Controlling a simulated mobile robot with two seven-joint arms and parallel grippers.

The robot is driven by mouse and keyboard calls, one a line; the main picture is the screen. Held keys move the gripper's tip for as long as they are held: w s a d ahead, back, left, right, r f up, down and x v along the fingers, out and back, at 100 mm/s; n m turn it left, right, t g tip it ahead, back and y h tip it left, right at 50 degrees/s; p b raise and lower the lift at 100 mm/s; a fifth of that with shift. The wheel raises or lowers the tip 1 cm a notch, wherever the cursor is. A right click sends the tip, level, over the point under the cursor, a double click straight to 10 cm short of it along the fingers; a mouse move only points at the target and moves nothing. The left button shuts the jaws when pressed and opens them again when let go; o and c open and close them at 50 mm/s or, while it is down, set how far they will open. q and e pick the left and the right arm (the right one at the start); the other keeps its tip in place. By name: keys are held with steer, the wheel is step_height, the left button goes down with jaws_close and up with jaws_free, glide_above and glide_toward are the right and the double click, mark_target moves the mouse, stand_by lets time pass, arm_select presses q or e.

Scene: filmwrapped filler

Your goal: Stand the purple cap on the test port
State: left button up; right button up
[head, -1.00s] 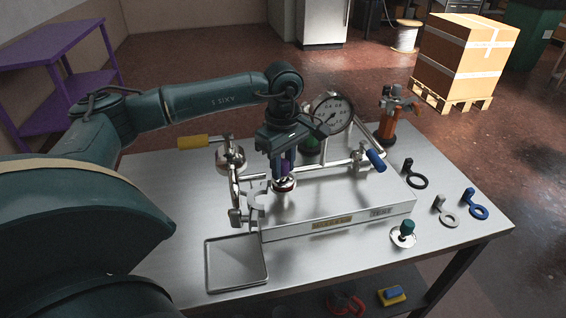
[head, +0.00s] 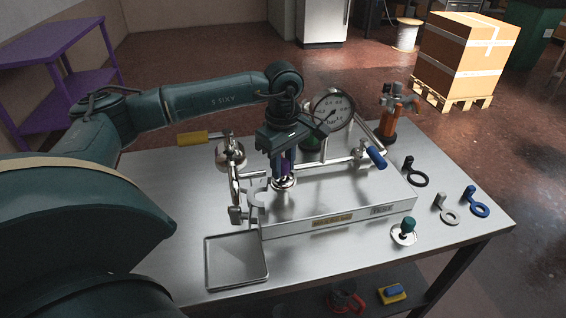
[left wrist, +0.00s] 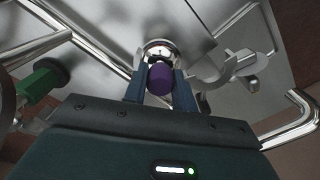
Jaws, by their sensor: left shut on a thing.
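My left gripper (head: 283,174) is over the steel test rig. It is shut on the purple cap (left wrist: 160,78), whose purple knob is between the two blue fingers in the left wrist view. A shiny metal flange (left wrist: 158,47) shows beyond the knob. In the head view the purple shows only as a sliver between the fingers. The test port (head: 283,203) is a short metal stem directly below the cap. The cap looks upright and in line with it. I cannot tell whether they touch. My right gripper is not in view.
A pressure gauge (head: 334,110) and pipes stand close behind the gripper. A pale forked bracket (head: 256,197) is close left of the port. An empty tray (head: 237,262) lies in front. A green-knobbed cap (head: 404,232) and several ring tags lie on the right of the table.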

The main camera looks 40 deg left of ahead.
arm_select(q)
steer(key=o, duration=1.1)
step_height(320, 180, up, 13)
steer(key=shift+r, duration=0.1)
stand_by(0.4)
